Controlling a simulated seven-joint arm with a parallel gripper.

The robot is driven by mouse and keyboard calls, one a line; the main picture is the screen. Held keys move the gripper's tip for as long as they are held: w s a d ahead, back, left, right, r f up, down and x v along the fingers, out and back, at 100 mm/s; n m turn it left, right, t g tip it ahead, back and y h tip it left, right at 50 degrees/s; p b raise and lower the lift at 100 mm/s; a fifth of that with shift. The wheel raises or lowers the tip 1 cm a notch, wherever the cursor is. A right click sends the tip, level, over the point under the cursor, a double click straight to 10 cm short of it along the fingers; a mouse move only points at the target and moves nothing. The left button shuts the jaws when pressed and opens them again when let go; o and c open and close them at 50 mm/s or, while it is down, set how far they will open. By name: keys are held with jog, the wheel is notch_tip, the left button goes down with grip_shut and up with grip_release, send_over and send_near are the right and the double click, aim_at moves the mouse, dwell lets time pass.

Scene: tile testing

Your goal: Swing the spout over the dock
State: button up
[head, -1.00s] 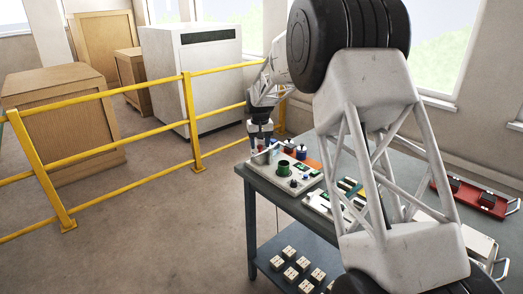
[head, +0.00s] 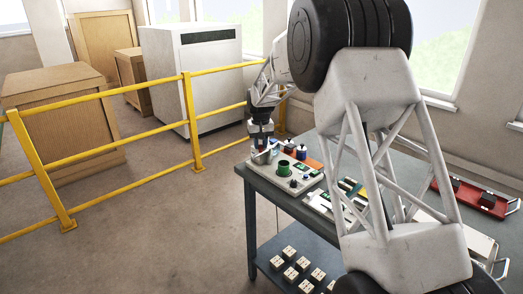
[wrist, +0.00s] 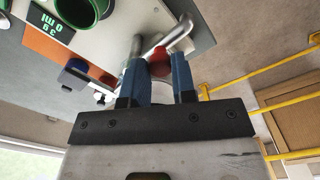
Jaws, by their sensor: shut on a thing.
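My gripper (wrist: 159,70) has two blue fingers, shut on a red knob (wrist: 160,58) that shows between them in the wrist view. The bent silver spout (wrist: 181,34) is beside the knob and the fingertips; its join to the knob is partly hidden. In the head view, my gripper (head: 262,146) points down at the near-left corner of the bench panel, at the spout's metal part (head: 262,157). A green round cup (head: 284,168), possibly the dock, stands right of the gripper on the panel. It also shows in the wrist view (wrist: 92,10), apart from the fingers.
The pale panel (head: 287,186) bears a small display and several knobs. More devices lie right along the grey bench (head: 258,181). A red tray (head: 473,197) is at the far right. Yellow railing (head: 120,147) runs left of the bench. Several pale blocks sit on the lower shelf (head: 322,262).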

aim_at(262, 146)
jog(key=shift+d, duration=0.35)
dwell(0.3)
jog(key=o, duration=0.8)
jog(key=shift+a+r, duration=0.1)
jog(key=shift+r, duration=2.9)
jog(key=shift+r, duration=0.1)
